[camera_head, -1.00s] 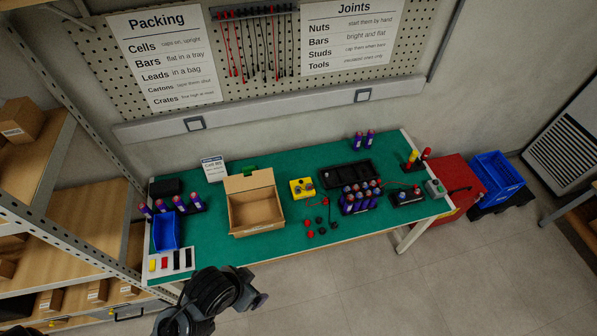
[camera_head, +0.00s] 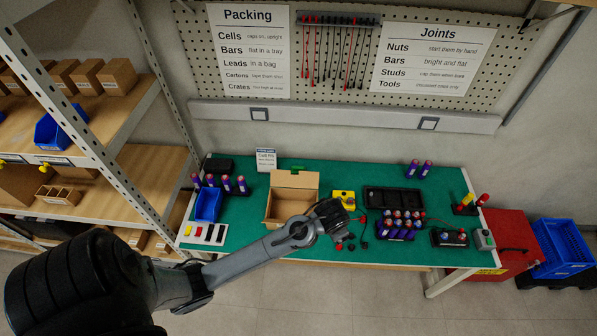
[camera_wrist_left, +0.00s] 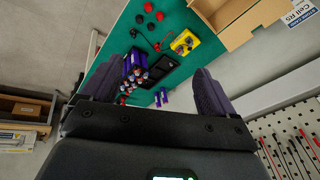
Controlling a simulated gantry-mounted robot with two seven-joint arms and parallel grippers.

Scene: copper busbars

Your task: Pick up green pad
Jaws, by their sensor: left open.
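A small green item (camera_head: 298,169), probably the green pad, shows just behind the open cardboard carton (camera_head: 290,180) on the green-topped bench. It is mostly hidden by the carton's raised flap, and I cannot make it out in the left wrist view. My left arm reaches across the bench front, with its gripper end (camera_head: 332,212) over the area right of the carton. In the left wrist view my left gripper (camera_wrist_left: 158,70) is open, with two dark fingers spread and nothing between them. My right gripper is in neither view.
A yellow device (camera_head: 345,198) stands right of the carton, beside a black tray (camera_head: 393,198) and a block of purple cells (camera_head: 396,230). A blue bin (camera_head: 208,205) and several cells are at left. A card sign (camera_head: 266,159) stands behind.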

